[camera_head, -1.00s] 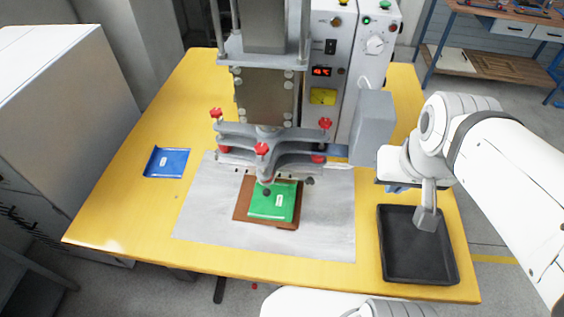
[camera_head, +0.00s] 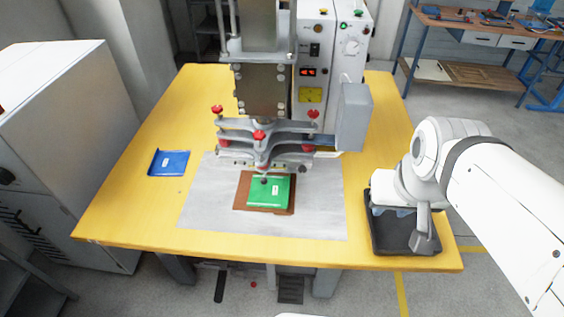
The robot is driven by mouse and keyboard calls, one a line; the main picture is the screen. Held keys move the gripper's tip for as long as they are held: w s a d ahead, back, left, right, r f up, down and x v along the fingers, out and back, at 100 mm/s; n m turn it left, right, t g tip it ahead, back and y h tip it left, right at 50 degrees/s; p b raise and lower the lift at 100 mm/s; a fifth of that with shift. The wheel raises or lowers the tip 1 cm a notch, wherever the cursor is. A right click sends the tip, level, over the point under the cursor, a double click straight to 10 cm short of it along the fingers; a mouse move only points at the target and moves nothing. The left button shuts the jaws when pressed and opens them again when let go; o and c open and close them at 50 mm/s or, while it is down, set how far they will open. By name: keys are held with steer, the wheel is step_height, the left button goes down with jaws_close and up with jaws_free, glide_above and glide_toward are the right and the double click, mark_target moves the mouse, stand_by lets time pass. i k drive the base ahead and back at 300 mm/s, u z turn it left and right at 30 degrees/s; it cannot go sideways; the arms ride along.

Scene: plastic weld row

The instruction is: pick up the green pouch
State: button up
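The green pouch (camera_head: 269,191) lies flat on a brown board (camera_head: 243,196) on the grey metal plate, under the press head. A small white label shows on it. My gripper (camera_head: 418,238) points down over the black tray (camera_head: 384,247) at the right end of the table, well to the right of the pouch. Only one finger shows clearly, and the wrist hides the rest, so its opening cannot be read. No held object shows.
The welding press (camera_head: 262,135) with red knobs stands close above and behind the pouch. The metal plate (camera_head: 205,212) is bare in front of the board. A grey box (camera_head: 353,117) juts out right of the press.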

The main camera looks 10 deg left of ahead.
mark_target(276, 194)
steer(key=z, duration=3)
steer(key=k, duration=2.6)
steer(key=u, duration=1.45)
steer(key=i, duration=0.4)
steer(key=u, duration=0.05)
